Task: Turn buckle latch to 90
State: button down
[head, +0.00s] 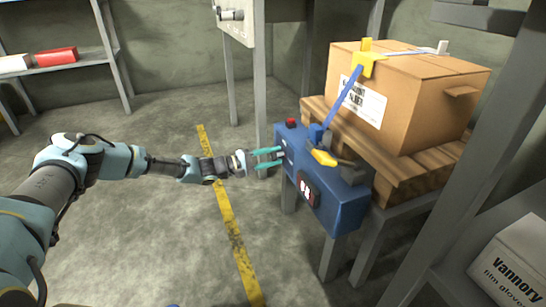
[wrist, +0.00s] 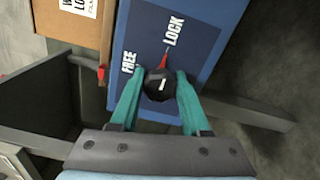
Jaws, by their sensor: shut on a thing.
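The blue machine box (head: 340,205) stands beside the wooden pallet. Its panel also shows in the wrist view (wrist: 205,75), with a dark round knob (wrist: 160,84), seemingly the buckle latch. The knob carries a white mark. A thin red pointer (wrist: 164,62) beyond it points toward the word LOCK (wrist: 173,31); the word FREE (wrist: 128,62) is to the left. My gripper (wrist: 163,76) is shut on the knob, one teal finger on each side.
A cardboard box (head: 410,95) sits on the pallet (head: 385,165), with a blue strap (head: 346,92) running down to a yellow lever (head: 322,157). A red button (head: 291,123) tops the blue box. Grey posts stand behind and at right. The floor at left is clear.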

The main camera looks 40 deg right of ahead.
jog(key=shift+c, duration=1.9)
grip_release()
jog(key=p+v, duration=0.2)
jog(key=v, duration=0.9)
jog(key=shift+d, duration=0.1)
